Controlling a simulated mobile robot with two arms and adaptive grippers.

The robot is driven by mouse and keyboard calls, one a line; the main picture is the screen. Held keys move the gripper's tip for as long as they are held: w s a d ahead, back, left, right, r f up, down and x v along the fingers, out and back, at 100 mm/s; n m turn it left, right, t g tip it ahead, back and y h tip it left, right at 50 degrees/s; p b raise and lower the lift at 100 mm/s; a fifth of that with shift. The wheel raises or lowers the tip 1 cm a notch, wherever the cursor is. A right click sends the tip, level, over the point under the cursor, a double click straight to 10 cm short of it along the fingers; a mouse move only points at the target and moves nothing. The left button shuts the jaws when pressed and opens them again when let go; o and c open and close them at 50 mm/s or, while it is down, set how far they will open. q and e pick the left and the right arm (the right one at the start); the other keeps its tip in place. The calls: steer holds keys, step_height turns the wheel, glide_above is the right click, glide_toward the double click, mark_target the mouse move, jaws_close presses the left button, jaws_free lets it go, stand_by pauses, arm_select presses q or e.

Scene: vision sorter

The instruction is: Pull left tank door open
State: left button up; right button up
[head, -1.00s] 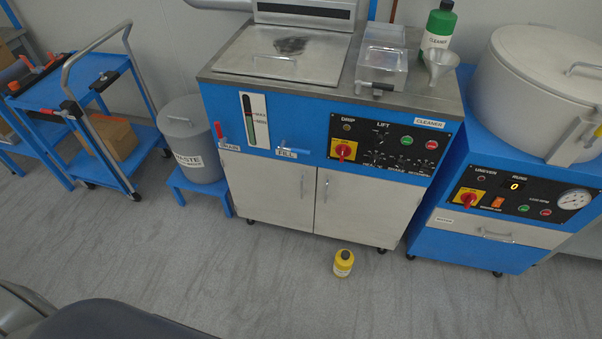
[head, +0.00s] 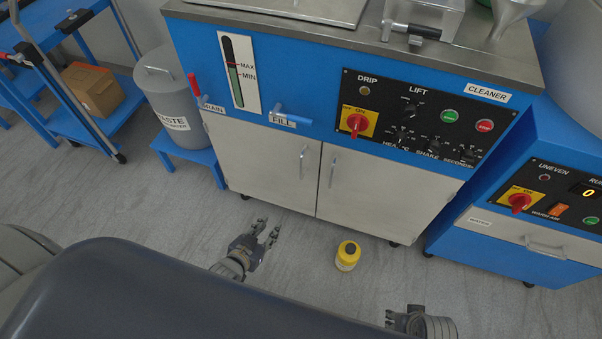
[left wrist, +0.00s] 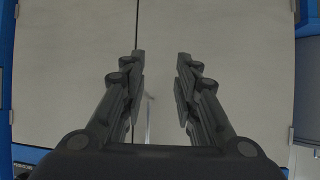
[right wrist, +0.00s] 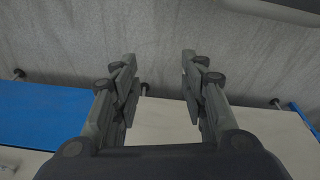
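The cleaner tank's left door (head: 265,165) is a pale panel, shut, with a vertical bar handle (head: 302,164) near its right edge. The right door (head: 375,190) is also shut. My left gripper (head: 268,234) is open and empty, low in front of the left door and apart from it. In the left wrist view the open fingers (left wrist: 160,70) face the doors, with the handle (left wrist: 150,115) between and beyond them. My right gripper is at the bottom of the head view (head: 400,318); the right wrist view shows it open and empty (right wrist: 160,70).
The waste bin (head: 175,110) stands left of the tank on a blue stand. A blue machine (head: 520,225) stands to the right. The floor before the left door is clear.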

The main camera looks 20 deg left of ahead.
arm_select(q)
steer(key=w+r+t+h+b, duration=0.1)
steer(key=w+r+t+b, duration=0.2)
steer(key=w+r+b, duration=0.15)
steer(key=t+h+b, duration=0.1)
steer(key=t+b, duration=0.2)
glide_toward(300, 163)
arm_select(e)
step_height(300, 163, up, 10)
steer(key=t, duration=0.1)
arm_select(q)
steer(key=b+x, duration=0.2)
steer(key=x, duration=0.7)
steer(key=shift+w+d, duration=0.1)
steer(key=shift+w, duration=0.25)
steer(key=shift+w+d+b, duration=0.1)
steer(key=shift+w+b, duration=0.2)
steer(key=shift+w, duration=0.15)
arm_select(e)
steer(key=w+a+r+t+y, duration=0.1)
steer(key=w+a+r+t, duration=0.2)
steer(key=w, duration=0.7)
steer(key=shift+w+r+t+y, duration=0.35)
steer(key=shift+r+t, duration=0.7)
steer(key=shift+t, duration=0.45)
arm_select(q)
steer(key=shift+c, duration=0.4)
arm_select(e)
steer(key=shift+a, duration=0.1)
